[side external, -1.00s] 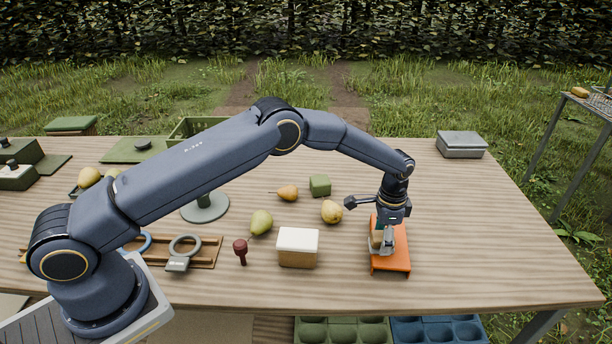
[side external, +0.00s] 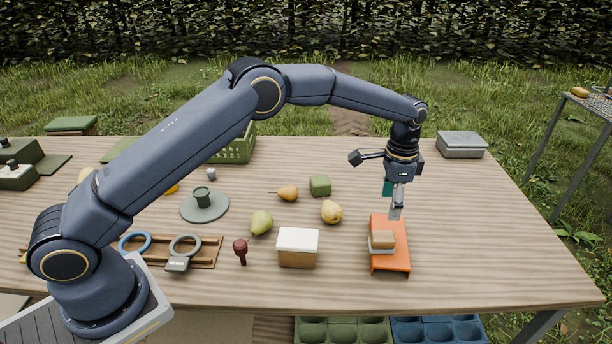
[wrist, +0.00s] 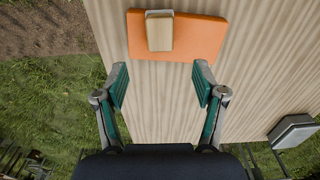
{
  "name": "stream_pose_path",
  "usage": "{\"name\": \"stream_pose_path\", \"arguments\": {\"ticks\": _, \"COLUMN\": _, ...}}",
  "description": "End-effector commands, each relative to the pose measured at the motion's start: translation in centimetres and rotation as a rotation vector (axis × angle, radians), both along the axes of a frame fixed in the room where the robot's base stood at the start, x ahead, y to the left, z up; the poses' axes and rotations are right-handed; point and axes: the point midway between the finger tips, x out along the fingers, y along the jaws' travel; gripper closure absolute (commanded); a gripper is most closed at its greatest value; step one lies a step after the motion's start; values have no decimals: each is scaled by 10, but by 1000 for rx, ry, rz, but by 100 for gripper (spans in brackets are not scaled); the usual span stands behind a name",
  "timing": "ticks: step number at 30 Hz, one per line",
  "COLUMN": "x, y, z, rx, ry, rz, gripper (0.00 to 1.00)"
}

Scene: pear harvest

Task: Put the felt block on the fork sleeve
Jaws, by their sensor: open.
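The orange fork sleeve (side external: 402,262) lies on the wooden table toward the right, and it shows at the top of the wrist view (wrist: 205,40). The felt block (side external: 382,238), a tan block with a pale grey layer, rests on the sleeve; in the wrist view it sits left of the sleeve's middle (wrist: 159,33). My gripper (side external: 395,214) is open and empty, above the sleeve and apart from the block. In the wrist view the two green-padded fingers (wrist: 160,80) are spread, with bare table between them.
A white-topped box (side external: 298,247), pears (side external: 331,212), a green cube (side external: 320,185) and a dark red knobbed tool (side external: 241,250) stand left of the sleeve. A grey box (side external: 462,145) is at the back right. The table right of the sleeve is clear.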

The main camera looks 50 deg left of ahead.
Motion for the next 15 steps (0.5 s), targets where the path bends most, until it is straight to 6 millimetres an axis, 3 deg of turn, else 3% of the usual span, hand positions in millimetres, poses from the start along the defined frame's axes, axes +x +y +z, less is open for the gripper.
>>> {"name": "stream_pose_path", "arguments": {"ticks": 4, "x": -5, "y": 10, "z": 34, "rx": -5, "ry": -28, "rz": 33, "gripper": 30}}
{"name": "stream_pose_path", "arguments": {"ticks": 8, "x": -29, "y": 35, "z": 96, "rx": -18, "ry": -89, "rz": 121, "gripper": 30}}
{"name": "stream_pose_path", "arguments": {"ticks": 12, "x": -80, "y": 72, "z": 163, "rx": -40, "ry": -170, "rz": 252, "gripper": 30}}
{"name": "stream_pose_path", "arguments": {"ticks": 15, "x": -127, "y": 97, "z": 197, "rx": -60, "ry": -229, "rz": 349, "gripper": 30}}
